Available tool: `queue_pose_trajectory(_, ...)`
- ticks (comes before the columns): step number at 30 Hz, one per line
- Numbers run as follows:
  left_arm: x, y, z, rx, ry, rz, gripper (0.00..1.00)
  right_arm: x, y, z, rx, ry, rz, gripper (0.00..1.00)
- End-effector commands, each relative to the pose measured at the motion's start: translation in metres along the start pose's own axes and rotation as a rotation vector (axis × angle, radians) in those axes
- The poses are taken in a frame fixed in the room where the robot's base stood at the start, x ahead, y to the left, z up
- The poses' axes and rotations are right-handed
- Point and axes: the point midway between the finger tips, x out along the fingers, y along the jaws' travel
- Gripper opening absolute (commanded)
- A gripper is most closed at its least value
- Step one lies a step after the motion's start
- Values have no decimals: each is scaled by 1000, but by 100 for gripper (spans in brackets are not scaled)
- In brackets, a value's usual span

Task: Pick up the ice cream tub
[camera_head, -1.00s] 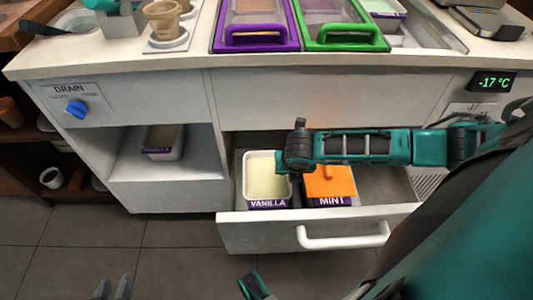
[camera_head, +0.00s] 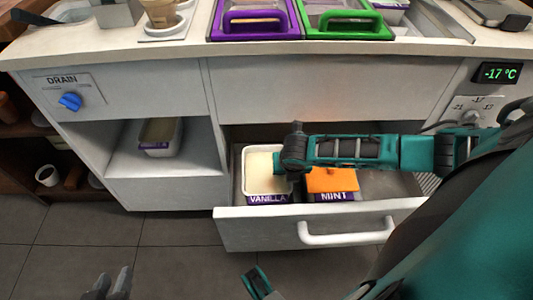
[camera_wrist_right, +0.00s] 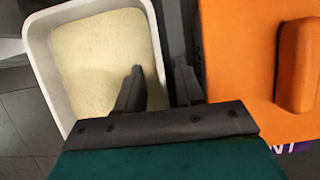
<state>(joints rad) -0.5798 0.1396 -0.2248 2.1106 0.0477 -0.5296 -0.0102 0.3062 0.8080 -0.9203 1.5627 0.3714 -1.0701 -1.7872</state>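The ice cream tub, a white vanilla tub (camera_head: 266,188) with cream-coloured contents and a purple label, sits in the open drawer. In the right wrist view the tub (camera_wrist_right: 48,60) is at the left. My right gripper (camera_wrist_right: 160,82) is over its right wall, with one finger above the ice cream inside and the other outside. The fingers are apart; I cannot tell whether either touches the wall. In the head view my right arm hides its fingertips. My left gripper (camera_head: 108,283) is low at the bottom left, its fingers apart and empty, away from the tub.
A mint tub (camera_head: 335,197) with an orange lid (camera_head: 333,179) stands close to the right of the vanilla tub. The drawer front (camera_head: 270,232) has a white handle (camera_head: 346,233). Another tub (camera_head: 160,137) is on the left shelf. The counter (camera_head: 130,53) is above the drawer.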

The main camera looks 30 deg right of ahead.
Motion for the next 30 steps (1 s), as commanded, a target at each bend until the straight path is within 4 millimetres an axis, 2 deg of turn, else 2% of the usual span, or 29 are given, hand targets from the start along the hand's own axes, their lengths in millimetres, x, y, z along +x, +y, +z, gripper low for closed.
queue_pose_trajectory(14, -2, -1, 0, 5, -2, 0, 34, 3, 0, -1, 0, 0, 0, 36)
queue_pose_trajectory(25, -2, -1, 0, 5, -4, -1, 34, 3, 0, -1, 0, 0, 0, 0)
queue_pose_trajectory(30, -2, -1, 1, 5, -5, -1, 34, 3, 0, -1, 0, 0, 1, 0)
